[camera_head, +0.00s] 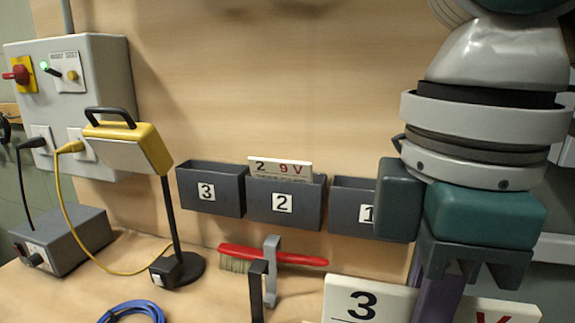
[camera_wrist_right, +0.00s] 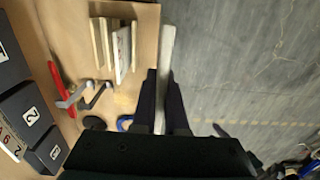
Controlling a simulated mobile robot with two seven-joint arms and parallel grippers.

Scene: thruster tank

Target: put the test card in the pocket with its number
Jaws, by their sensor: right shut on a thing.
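My right gripper (camera_head: 440,285) is shut on a white test card (camera_head: 350,301) marked with a black 3 and a red V. The gripper covers the card's middle. In the right wrist view the card (camera_wrist_right: 166,60) shows edge-on between the fingers (camera_wrist_right: 161,105). Three dark grey pockets line the wall: pocket 3 (camera_head: 210,172) on the left, looking empty, pocket 2 (camera_head: 300,215) in the middle, and pocket 1 (camera_head: 345,190) on the right, partly hidden by my arm. A card marked 2 9V (camera_head: 280,166) stands in pocket 2. The left gripper is not in view.
A red-handled brush (camera_head: 300,258) lies by upright grey and black supports (camera_head: 272,285) below the pockets. A yellow-headed stand (camera_head: 175,230) rises left of pocket 3. A blue cable coil (camera_head: 133,308) lies in front. A wooden rack (camera_wrist_right: 108,45) shows in the wrist view.

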